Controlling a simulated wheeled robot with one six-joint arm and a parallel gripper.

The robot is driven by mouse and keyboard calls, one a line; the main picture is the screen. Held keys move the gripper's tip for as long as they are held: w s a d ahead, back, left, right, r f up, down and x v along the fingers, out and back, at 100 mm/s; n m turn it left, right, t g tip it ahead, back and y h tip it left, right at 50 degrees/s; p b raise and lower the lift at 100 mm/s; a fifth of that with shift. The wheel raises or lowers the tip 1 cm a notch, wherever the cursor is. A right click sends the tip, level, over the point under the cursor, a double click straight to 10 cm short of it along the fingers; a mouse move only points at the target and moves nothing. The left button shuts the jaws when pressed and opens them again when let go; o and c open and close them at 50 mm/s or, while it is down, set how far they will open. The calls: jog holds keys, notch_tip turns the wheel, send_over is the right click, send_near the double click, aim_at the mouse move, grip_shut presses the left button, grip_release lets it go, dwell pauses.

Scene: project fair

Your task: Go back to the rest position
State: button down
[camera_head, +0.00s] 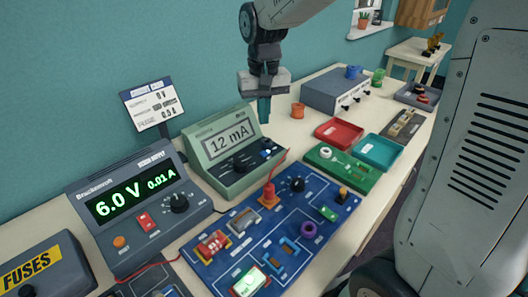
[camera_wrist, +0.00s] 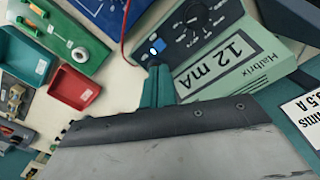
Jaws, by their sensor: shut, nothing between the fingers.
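My gripper (camera_head: 264,110) hangs above the back of the bench in the head view, pointing down. Its fingers are closed together and nothing is between them. It is close to the green meter (camera_head: 230,150), which reads 12 mA, and appears just behind or above its right end. In the wrist view the closed fingertips (camera_wrist: 156,85) show next to the meter's face (camera_wrist: 215,60). I cannot tell whether the fingers touch the meter.
A blue circuit board (camera_head: 240,235) lies in front of the meter. A power supply (camera_head: 130,205) reading 6.0 V stands left. A red tray (camera_head: 339,133), a teal tray (camera_head: 377,151) and a green board (camera_head: 340,170) lie right. A grey box (camera_head: 335,90) stands at the back.

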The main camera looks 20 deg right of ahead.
jog(key=shift+r, duration=0.2)
dwell(0.4)
jog(key=s+d+r, duration=0.1)
jog(key=s, duration=1.2)
jog(key=s+d+r+n+t, duration=0.1)
jog(key=s+d+r, duration=0.1)
jog(key=s, duration=1.1)
jog(key=shift+r, duration=0.15)
jog(key=shift+d, duration=0.1)
